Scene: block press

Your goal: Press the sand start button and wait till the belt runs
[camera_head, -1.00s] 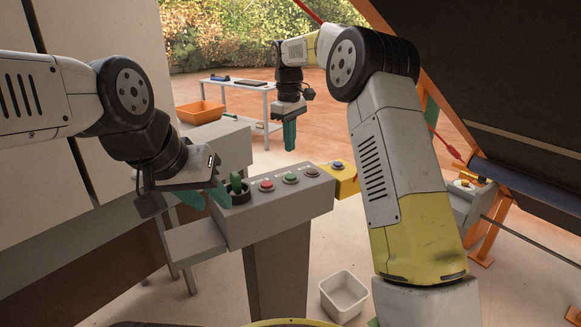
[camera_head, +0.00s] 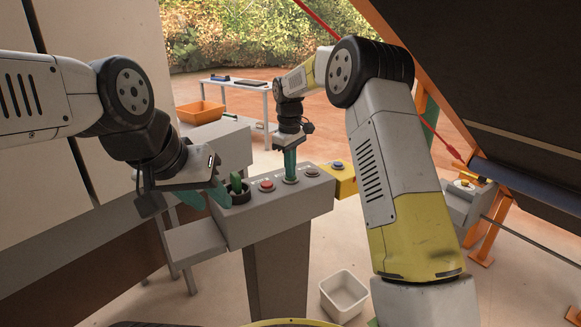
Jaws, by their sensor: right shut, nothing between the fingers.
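The grey control console (camera_head: 285,215) stands on a post in the middle of the view. Its sloped top carries a red button (camera_head: 266,185), a button under my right fingertips (camera_head: 290,180), and a dark red button (camera_head: 312,172). The labels are too small to read. My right gripper (camera_head: 290,174) is shut, points down, and its teal tips are at the middle button, mostly hiding it. I cannot tell if the button is pressed in. My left gripper (camera_head: 222,195) is beside a green knob in a dark ring (camera_head: 237,194) at the console's left end; its opening is unclear.
A white bin (camera_head: 344,295) is on the floor. An orange crate (camera_head: 200,112) and a white table (camera_head: 240,84) stand behind. A dark conveyor structure (camera_head: 500,90) fills the right.

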